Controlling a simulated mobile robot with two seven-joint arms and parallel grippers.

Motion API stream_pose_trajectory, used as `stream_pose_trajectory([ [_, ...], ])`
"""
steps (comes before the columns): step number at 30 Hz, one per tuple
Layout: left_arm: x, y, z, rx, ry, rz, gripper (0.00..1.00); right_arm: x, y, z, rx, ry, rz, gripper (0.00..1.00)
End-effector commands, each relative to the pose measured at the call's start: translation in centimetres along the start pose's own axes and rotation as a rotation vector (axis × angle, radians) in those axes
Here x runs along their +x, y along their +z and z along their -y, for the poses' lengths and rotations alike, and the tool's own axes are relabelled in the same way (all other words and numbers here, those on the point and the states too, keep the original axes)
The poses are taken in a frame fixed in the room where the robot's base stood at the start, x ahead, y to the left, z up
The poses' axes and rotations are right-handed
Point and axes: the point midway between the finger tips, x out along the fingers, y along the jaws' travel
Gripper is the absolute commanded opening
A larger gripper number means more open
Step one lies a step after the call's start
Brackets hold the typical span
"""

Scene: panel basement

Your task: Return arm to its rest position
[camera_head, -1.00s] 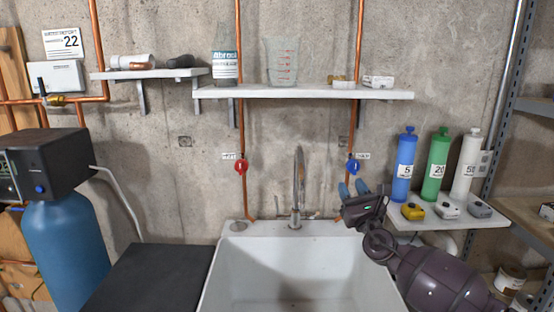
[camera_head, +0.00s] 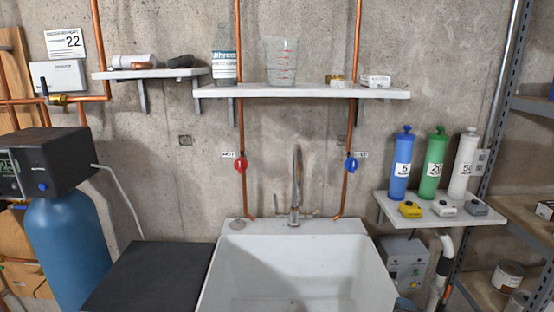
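Neither of my arms nor my grippers shows in the head view now. The white sink (camera_head: 300,262) stands in the lower middle with its tap (camera_head: 296,190) at the back edge. The red valve handle (camera_head: 241,165) is on the copper pipe left of the tap. The blue valve handle (camera_head: 351,164) is on the pipe right of the tap. Nothing covers either handle.
A dark flat top (camera_head: 150,277) and a blue tank (camera_head: 68,240) stand left of the sink. Wall shelves (camera_head: 300,92) hold a jug and a bottle. A right shelf (camera_head: 440,217) holds blue, green and white cartridges. A grey box (camera_head: 404,262) sits below it.

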Motion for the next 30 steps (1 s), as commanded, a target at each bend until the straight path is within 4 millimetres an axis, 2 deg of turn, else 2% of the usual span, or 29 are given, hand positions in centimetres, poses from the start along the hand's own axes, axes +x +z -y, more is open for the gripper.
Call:
stream_pose_trajectory([
  [1,-0.1,0.1,0.0,0.000,0.000,0.002,0.41,-1.6,1.4,1.9,0.100,-0.085,0.028,0.39],
  [6,-0.2,0.3,0.0,-0.001,-0.001,0.007,0.41,-6.9,5.5,7.1,0.424,-0.347,0.144,0.39],
  [9,-0.2,0.3,0.0,-0.001,-0.001,0.007,0.41,-10.5,7.4,9.5,0.595,-0.486,0.223,0.39],
  [12,-0.2,0.3,0.0,-0.001,-0.001,0.007,0.41,-13.5,8.9,11.0,0.727,-0.592,0.292,0.39],
  [18,-0.2,0.3,0.0,-0.001,0.000,0.006,0.41,-18.1,10.6,12.7,0.899,-0.732,0.397,0.39],
  [27,0.0,0.0,0.0,0.000,0.000,0.000,0.41,-23.6,12.3,13.7,1.078,-0.877,0.528,0.39],
  [30,0.3,0.4,-0.1,0.001,0.001,0.000,0.41,-22.3,11.9,14.8,1.087,-0.855,0.492,0.39],
])
